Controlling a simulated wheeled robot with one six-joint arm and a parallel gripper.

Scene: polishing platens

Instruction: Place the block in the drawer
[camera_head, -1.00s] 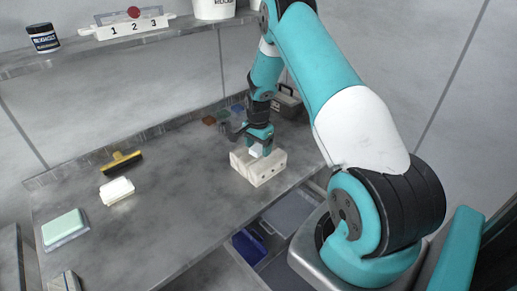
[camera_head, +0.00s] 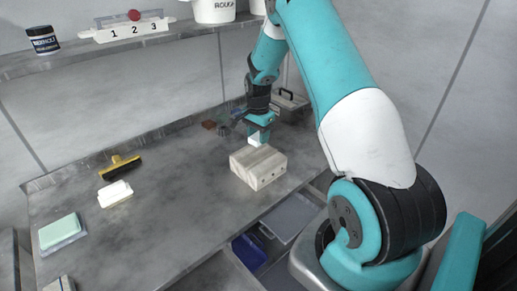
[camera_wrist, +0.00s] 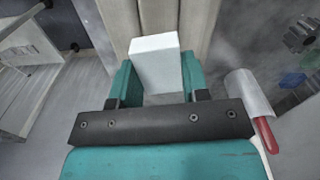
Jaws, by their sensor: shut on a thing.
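A small white block (camera_wrist: 157,66) sits between the two teal fingers of my gripper (camera_wrist: 160,82) in the wrist view. In the head view my gripper (camera_head: 258,128) is shut on it, and its white lower part shows just behind and above a pale wooden box (camera_head: 258,166) with dark holes. I cannot tell whether the white block touches this box. The drawer (camera_head: 290,218) below the bench's front edge is open, partly covered by my arm's base. A blue bin (camera_head: 249,250) shows inside it.
A grey toolbox (camera_head: 290,104) stands behind my gripper. A yellow-black brush (camera_head: 120,167), a white block-like piece (camera_head: 115,193) and a green pad (camera_head: 60,231) lie at left. A red-handled tool (camera_wrist: 265,134) is at right in the wrist view. The bench middle is clear.

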